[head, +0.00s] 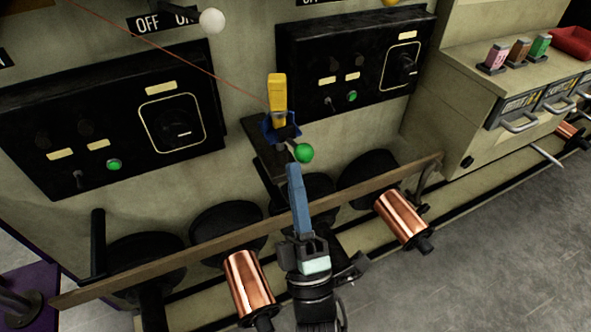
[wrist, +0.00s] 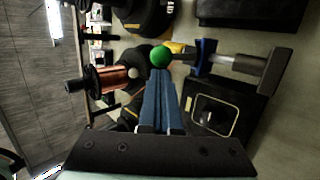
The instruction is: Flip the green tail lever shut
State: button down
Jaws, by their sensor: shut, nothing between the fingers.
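The green tail lever shows as a green ball knob (head: 304,153) on a short arm. It sticks out toward the lower right from a blue and dark fitting (head: 280,128) on a dark bracket below the yellow block (head: 278,92). My gripper (head: 292,168) has long blue fingers, shut and empty. The tips are just below and left of the knob in the head view. In the wrist view the green knob (wrist: 160,56) sits right beyond the fingertips (wrist: 158,80). I cannot tell whether they touch. Part of the lever arm is hidden behind the knob in the wrist view.
A wooden rail (head: 350,190) runs across behind my gripper. Copper spools (head: 402,218) and (head: 249,283) stick out on both sides of it. Black control panels (head: 110,120) flank the lever. A thin red line runs down to the fitting. Grey floor is open at right.

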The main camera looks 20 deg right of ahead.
jog(key=r+g+p, duration=0.1)
jog(key=g+p, duration=0.1)
jog(key=p, duration=0.3)
jog(key=r+n+g+y+p, duration=0.1)
jog(key=r+p, duration=0.1)
jog(key=p, duration=0.3)
jog(key=shift+w+g+y, duration=0.3)
jog(key=shift+w+g, duration=0.1)
jog(key=shift+f, duration=0.15)
